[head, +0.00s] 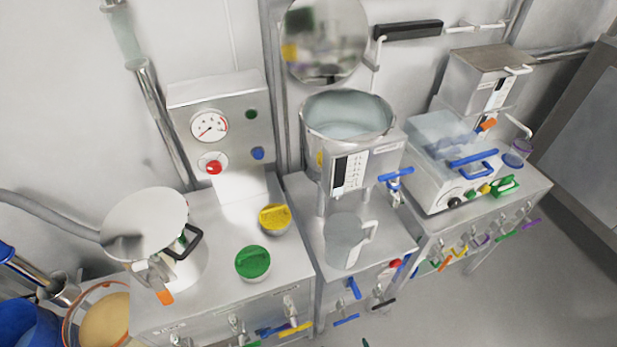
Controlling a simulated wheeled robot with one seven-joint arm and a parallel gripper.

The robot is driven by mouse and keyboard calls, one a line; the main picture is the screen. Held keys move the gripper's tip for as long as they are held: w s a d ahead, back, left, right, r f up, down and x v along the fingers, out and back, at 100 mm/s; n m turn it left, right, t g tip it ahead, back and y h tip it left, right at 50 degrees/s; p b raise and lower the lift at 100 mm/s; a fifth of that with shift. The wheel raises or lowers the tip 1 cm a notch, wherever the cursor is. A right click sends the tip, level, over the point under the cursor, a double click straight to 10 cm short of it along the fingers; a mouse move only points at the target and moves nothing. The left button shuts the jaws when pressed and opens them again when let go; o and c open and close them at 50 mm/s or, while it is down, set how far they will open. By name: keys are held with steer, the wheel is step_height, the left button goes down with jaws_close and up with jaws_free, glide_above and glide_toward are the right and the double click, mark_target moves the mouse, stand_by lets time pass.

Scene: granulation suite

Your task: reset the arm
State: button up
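My gripper and arm do not show clearly anywhere in the head view. I cannot tell whether the gripper is open or shut, or whether it holds anything. A tiny dark tip (365,343) shows at the bottom edge, too little of it to identify.
Steel benches line the wall. They carry a gauge panel (222,125), green knob (253,262), yellow knob (274,218), clear jug (344,242) under a steel vessel (346,125), and a glass-lidded machine (440,160). Valve handles project from the bench fronts. Floor (500,290) at lower right is clear.

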steer(key=s+a+r+t, duration=0.2)
steer(key=s+a+r, duration=0.2)
steer(key=r, duration=0.7)
steer(key=s+a+r+m+t, duration=0.1)
steer(key=s+a+r+t, duration=0.2)
steer(key=r, duration=0.8)
steer(key=s+a+r+m+t+y, duration=0.1)
steer(key=s+a+r+t, duration=0.2)
steer(key=s+r, duration=0.4)
step_height(320, 180, up, 5)
steer(key=shift+a+r, duration=0.1)
steer(key=shift+a, duration=0.75)
steer(key=shift+s, duration=0.1)
